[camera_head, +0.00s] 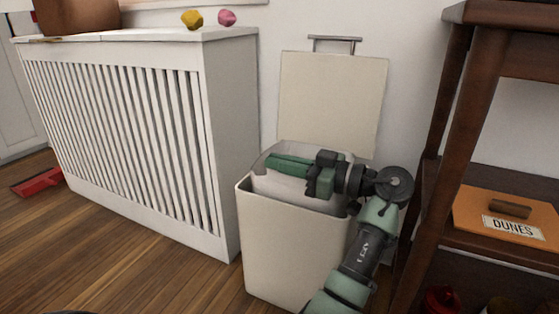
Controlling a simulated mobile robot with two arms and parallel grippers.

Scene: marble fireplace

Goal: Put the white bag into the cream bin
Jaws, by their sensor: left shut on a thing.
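The cream bin (295,250) stands on the floor beside the radiator cover, with its lid (331,104) raised upright against the wall. My left gripper (279,164) is over the bin's mouth, its green fingers pointing left. It is shut on the white bag (291,187), a pale shape below and around the fingers in the bin's opening. The bag's lower part is hidden behind the bin's front wall. I cannot tell whether the bag touches the bottom. My right gripper is not in view.
A white slatted radiator cover (130,140) stands to the left, with a yellow object (192,19) and a pink object (227,17) on top. A dark wooden shelf (450,130) at right holds an orange box (508,216) marked DUNES. A red object (38,182) lies on the floor.

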